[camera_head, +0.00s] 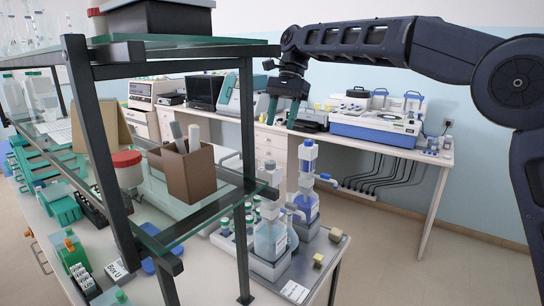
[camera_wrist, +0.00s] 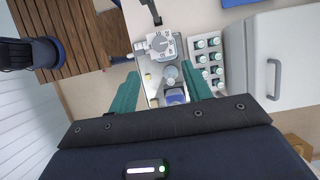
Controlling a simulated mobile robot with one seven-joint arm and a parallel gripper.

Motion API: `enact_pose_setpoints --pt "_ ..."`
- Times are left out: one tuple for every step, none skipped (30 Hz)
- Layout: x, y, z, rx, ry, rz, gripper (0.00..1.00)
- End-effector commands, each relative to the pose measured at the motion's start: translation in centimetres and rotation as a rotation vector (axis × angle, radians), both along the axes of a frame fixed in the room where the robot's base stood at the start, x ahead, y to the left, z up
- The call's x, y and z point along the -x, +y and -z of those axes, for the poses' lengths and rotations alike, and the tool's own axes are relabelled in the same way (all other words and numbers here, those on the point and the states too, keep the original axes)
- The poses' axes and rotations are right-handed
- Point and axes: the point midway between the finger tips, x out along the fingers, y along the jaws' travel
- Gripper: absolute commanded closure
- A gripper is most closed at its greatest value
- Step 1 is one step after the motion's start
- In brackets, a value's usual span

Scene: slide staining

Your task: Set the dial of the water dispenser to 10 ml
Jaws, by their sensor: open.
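Two bottle-top dispensers stand on a metal tray (camera_head: 325,247) on the near bench in the head view. The front dispenser (camera_head: 269,240) has a clear bottle with pale blue liquid; the rear dispenser (camera_head: 306,207) has deeper blue liquid. A white-grey dispenser head (camera_wrist: 160,44) shows between and beyond the fingertips.
A glass shelf on dark posts (camera_head: 247,190) stands left of the dispensers, carrying a brown box (camera_head: 187,172). A rack of capped vials (camera_wrist: 207,62) lies beside the dispensers. A small yellowish cube (camera_head: 335,234) and label card (camera_head: 295,291) lie nearby. Open floor lies right.

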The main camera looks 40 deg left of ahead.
Motion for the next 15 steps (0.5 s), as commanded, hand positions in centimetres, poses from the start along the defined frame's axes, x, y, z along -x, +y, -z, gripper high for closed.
enact_pose_setpoints --pt "0.2 0.1 0.1 0.002 0.001 -0.001 0.51" --pt "0.3 0.2 0.3 0.002 0.002 -0.001 0.51" --pt "0.4 0.1 0.6 0.003 0.002 0.0 0.51" --pt "0.5 0.1 0.8 0.004 0.002 -0.001 0.51" --pt "0.6 0.1 1.1 0.004 0.002 -0.001 0.51" --pt "0.8 0.1 1.6 0.003 0.002 0.0 0.51" --pt "1.0 0.1 2.0 0.004 0.002 -0.001 0.51" --pt "1.2 0.1 2.4 0.004 0.002 -0.002 0.51" --pt "1.5 0.1 3.1 0.004 0.002 -0.002 0.51" --pt "1.7 0.1 3.6 0.004 0.002 -0.002 0.51" --pt "1.9 0.1 4.1 0.004 0.002 -0.002 0.51" --pt "2.1 0.0 4.7 0.003 0.002 -0.001 0.51" --pt "2.3 0.0 5.2 0.004 0.002 -0.002 0.51" --pt "2.5 0.0 5.7 0.004 0.002 -0.002 0.51" --pt "2.8 0.1 6.3 0.002 0.002 -0.002 0.51"
